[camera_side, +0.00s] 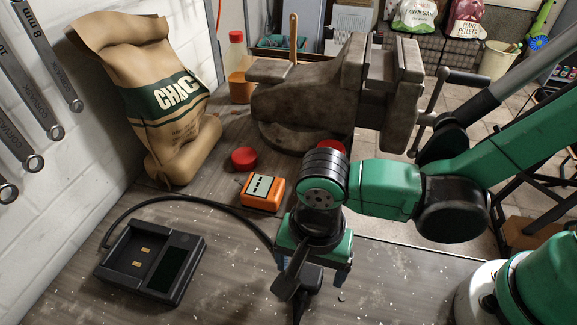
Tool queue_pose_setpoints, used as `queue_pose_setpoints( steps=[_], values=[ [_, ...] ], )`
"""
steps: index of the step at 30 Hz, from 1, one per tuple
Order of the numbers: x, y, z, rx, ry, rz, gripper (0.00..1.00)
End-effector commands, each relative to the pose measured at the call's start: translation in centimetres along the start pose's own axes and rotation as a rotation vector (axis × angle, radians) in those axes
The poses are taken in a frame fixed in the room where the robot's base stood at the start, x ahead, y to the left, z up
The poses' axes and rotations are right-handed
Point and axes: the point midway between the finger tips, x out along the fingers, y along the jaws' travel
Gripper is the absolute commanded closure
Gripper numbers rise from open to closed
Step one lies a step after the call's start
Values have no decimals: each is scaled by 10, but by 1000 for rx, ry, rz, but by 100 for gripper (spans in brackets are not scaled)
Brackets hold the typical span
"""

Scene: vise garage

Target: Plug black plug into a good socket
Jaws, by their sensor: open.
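My gripper (312,273) is low over the front middle of the workbench, pointing down, with its two fingers apart. A black plug (312,278) appears to be between or just behind the fingers, mostly hidden by the gripper; I cannot tell whether the fingers touch it. A black cable (165,197) runs from the black charger (150,262) at left, arcs over the bench and disappears behind the gripper. No socket can be made out in this view.
An orange battery (262,191) and a red cap (244,158) lie behind the gripper. A large vise (310,95) stands at the back. A charcoal bag (150,100) leans against the left wall, near an orange bottle (238,70). The workbench (230,290) is clear between charger and gripper.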

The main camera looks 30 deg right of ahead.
Motion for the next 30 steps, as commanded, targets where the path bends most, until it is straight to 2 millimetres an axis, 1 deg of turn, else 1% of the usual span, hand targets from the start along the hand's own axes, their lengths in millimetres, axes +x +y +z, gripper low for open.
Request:
queue_pose_setpoints(
  steps=[3, 9, 22, 23, 24, 26, 27, 29, 30],
  values=[
    [13, -1, 0, 0, 0, 0, 16],
    [26, 0, 0, 0, 0, 0, 16],
    [28, 0, 0, 0, 0, 0, 16],
    [28, 0, 0, 0, 0, 0, 21],
    [28, 0, 0, 0, 0, 0, 33],
    [28, 0, 0, 0, 0, 0, 50],
    [28, 0, 0, 0, 0, 0, 61],
    [28, 0, 0, 0, 0, 0, 78],
    [28, 0, 0, 0, 0, 0, 90]
  ],
)
